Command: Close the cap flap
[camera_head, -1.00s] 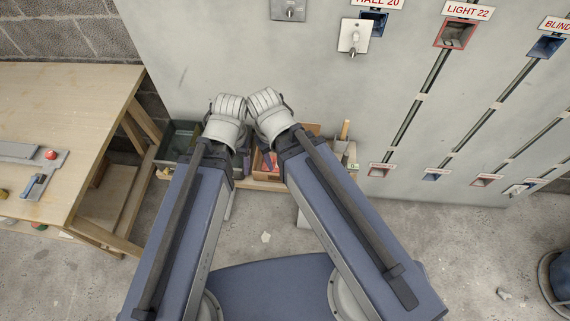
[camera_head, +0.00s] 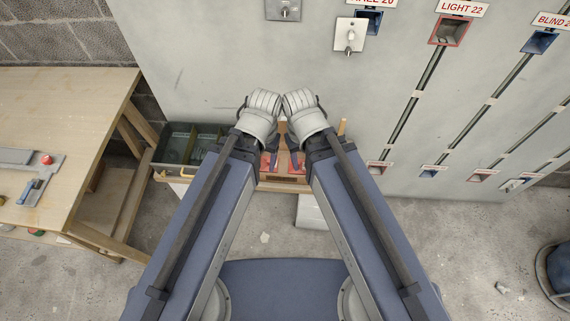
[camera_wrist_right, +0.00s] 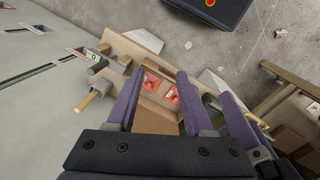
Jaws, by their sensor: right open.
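A white plate with a small metal knob (camera_head: 349,36) stands on the grey wall panel, partly over the blue-framed HALL box (camera_head: 372,18). I cannot tell whether it is the cap flap; no flap shows clearly elsewhere. My left gripper (camera_head: 270,154) and right gripper (camera_head: 294,154) hang low and close together in front of the panel, well below the plate. The wrists hide most of them in the head view. In the right wrist view my right gripper (camera_wrist_right: 155,103) is open with nothing between its fingers. The left jaws cannot be made out.
Below the grippers is a wooden tray (camera_wrist_right: 125,48) with red pieces (camera_wrist_right: 158,87). A dark divided bin (camera_head: 182,143) stands left of it, by a wooden workbench (camera_head: 70,100). Slotted runs lead down the panel from the red LIGHT 22 box (camera_head: 450,30). A bucket (camera_head: 556,270) stands at right.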

